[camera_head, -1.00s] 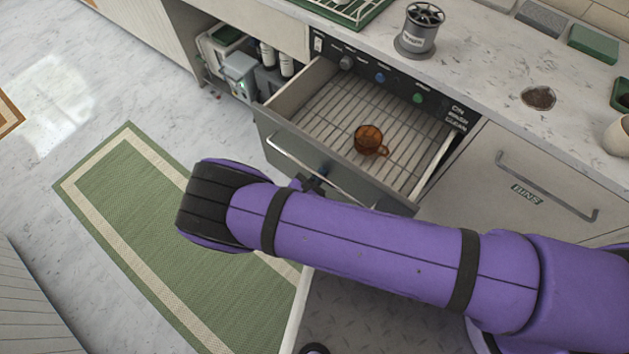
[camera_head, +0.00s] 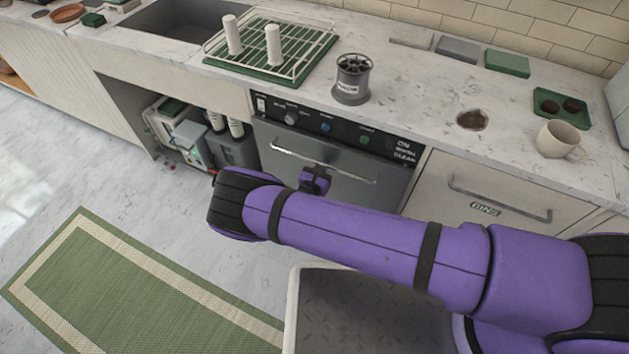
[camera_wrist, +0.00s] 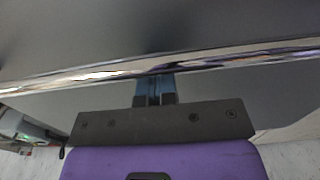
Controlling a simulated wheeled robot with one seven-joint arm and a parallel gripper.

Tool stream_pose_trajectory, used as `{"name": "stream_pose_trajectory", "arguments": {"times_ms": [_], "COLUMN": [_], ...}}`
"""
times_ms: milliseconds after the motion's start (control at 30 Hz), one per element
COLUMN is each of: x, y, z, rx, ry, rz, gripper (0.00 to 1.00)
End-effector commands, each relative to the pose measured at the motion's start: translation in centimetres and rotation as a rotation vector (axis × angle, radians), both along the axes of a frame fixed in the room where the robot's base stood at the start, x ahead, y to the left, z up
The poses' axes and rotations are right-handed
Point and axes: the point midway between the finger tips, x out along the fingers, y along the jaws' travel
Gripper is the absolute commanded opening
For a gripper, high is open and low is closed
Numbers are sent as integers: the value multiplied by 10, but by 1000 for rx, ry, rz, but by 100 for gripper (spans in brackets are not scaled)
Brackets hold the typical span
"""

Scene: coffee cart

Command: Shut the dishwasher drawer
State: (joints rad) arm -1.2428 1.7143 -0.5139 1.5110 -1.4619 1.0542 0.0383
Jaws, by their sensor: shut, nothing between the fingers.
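The dishwasher drawer (camera_head: 364,165) has a dark grey front and a long metal handle. In the head view its front sits in line under the control panel, and no open interior shows. The handle (camera_wrist: 215,61) runs across the wrist view. My gripper (camera_head: 316,176) is shut and empty, in front of the drawer front at the handle. In the wrist view its fingertips (camera_wrist: 154,84) reach the lower edge of the handle; whether they touch it is unclear. The amber mug from before is hidden. My purple arm covers the lower part of the drawer front.
Bins drawer (camera_head: 497,190) is closed at the right. An open bay with bottles and boxes (camera_head: 190,135) lies left. A dish rack (camera_head: 270,50) and grey cup (camera_head: 352,80) stand on the counter. A green rug (camera_head: 130,290) lies on the clear floor.

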Motion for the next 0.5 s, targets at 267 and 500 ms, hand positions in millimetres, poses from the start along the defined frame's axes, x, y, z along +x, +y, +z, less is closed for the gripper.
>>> {"name": "stream_pose_trajectory", "arguments": {"times_ms": [267,500], "x": [27,34], "y": [-11,-14], "z": [0,1], "rx": [-1,-1], "ry": [0,-1], "rz": [1,0], "gripper": [0,0]}}
